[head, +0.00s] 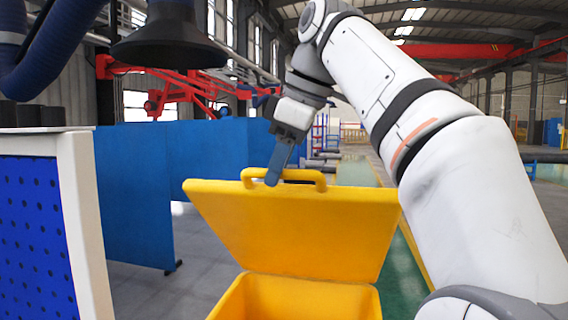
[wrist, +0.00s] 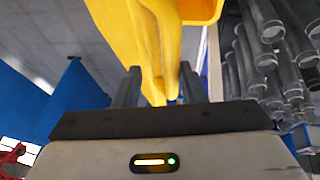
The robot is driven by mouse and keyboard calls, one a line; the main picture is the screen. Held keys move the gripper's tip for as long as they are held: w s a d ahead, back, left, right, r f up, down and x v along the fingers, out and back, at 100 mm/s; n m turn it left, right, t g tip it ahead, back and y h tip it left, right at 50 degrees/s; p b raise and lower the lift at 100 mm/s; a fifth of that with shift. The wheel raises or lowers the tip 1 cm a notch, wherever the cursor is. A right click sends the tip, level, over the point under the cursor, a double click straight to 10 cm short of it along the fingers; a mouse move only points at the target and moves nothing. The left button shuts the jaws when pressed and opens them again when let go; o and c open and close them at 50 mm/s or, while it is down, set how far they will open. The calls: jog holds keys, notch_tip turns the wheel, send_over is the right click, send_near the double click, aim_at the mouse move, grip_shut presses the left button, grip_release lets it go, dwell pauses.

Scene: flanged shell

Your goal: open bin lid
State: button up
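The yellow bin (head: 296,300) stands at the bottom middle of the head view, its mouth partly in view. Its yellow lid (head: 300,228) is raised steeply above the mouth, so the bin is open. The lid's handle (head: 308,177) is a yellow bar along its top edge. My gripper (head: 275,172) reaches down to the left part of this handle. In the wrist view my gripper (wrist: 158,85) has one finger on each side of the yellow handle (wrist: 158,50) and appears shut on it. The exact finger contact is hard to see.
A white-framed blue perforated panel (head: 35,230) stands at the left. Blue partitions (head: 140,185) stand behind it. A dark hood (head: 168,40) hangs at the upper left. Open floor (head: 200,270) shows between the panel and the bin. Grey pipes (wrist: 265,50) show at the right of the wrist view.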

jog(key=shift+r, duration=0.1)
jog(key=shift+v, duration=0.9)
jog(key=s+d, duration=0.8)
jog(key=d, duration=0.1)
jog(key=shift+d+r, duration=0.25)
jog(key=shift+r, duration=0.2)
jog(key=shift+s, duration=0.1)
